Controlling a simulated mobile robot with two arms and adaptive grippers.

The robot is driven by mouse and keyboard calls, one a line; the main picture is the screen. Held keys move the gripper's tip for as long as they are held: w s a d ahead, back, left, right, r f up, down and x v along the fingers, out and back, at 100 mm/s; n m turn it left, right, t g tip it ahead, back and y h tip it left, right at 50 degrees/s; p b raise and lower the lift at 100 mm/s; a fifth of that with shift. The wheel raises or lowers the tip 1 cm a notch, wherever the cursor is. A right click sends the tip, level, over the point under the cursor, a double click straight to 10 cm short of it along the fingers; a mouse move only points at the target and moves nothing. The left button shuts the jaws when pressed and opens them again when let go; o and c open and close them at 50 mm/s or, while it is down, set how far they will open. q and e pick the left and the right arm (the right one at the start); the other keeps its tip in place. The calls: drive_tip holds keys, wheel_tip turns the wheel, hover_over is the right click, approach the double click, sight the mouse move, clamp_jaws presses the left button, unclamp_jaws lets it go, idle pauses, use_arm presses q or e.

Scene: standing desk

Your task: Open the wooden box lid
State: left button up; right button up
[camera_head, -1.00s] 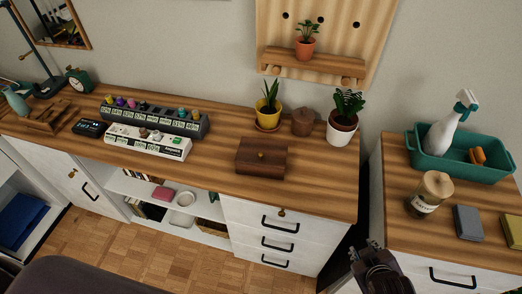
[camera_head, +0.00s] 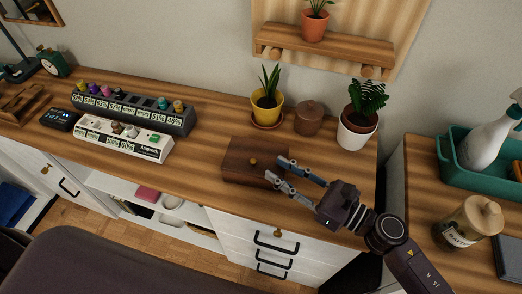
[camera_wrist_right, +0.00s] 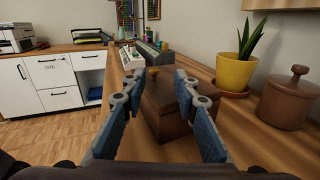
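My left gripper is in neither current view.
Behind the box stand a yellow potted plant (camera_head: 266,104), a round lidded wooden jar (camera_head: 309,119) and a white potted plant (camera_head: 357,127). A white device (camera_head: 122,138) and a grey device (camera_head: 133,108) with knobs lie to the left. A teal tray (camera_head: 480,165) is at right.

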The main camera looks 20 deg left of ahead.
sight(256, 162)
drive_tip(key=shift+a+f+n+g, duration=0.1)
drive_tip(key=shift+f+n+g, duration=0.2)
drive_tip(key=shift+f, duration=0.3)
drive_tip(key=shift+s+a+r, duration=0.1)
drive_tip(key=shift+a+r, duration=0.05)
drive_tip(key=a, duration=0.1)
drive_tip(key=a+p, duration=0.1)
drive_tip(key=a, duration=0.1)
drive_tip(key=shift+w+a+r, duration=0.2)
drive_tip(key=shift+w+r, duration=0.05)
drive_tip(key=shift+r, duration=0.1)
drive_tip(key=p+x, duration=0.1)
drive_tip(key=x, duration=0.1)
drive_tip(key=shift+w+a+f, duration=0.1)
drive_tip(key=shift+w+a, duration=0.05)
drive_tip(key=shift+a, duration=0.1)
drive_tip(key=shift+w+a, duration=0.15)
drive_tip(key=shift+a, duration=0.2)
drive_tip(key=shift+w+a+f, duration=0.1)
drive_tip(key=shift+a+f, duration=0.05)
drive_tip(key=shift+a, duration=0.15)
drive_tip(key=c, duration=0.7)
use_arm(q)
drive_tip(key=shift+s+r, duration=0.5)
drive_tip(key=shift+r, duration=0.25)
use_arm(e)
clamp_jaws()
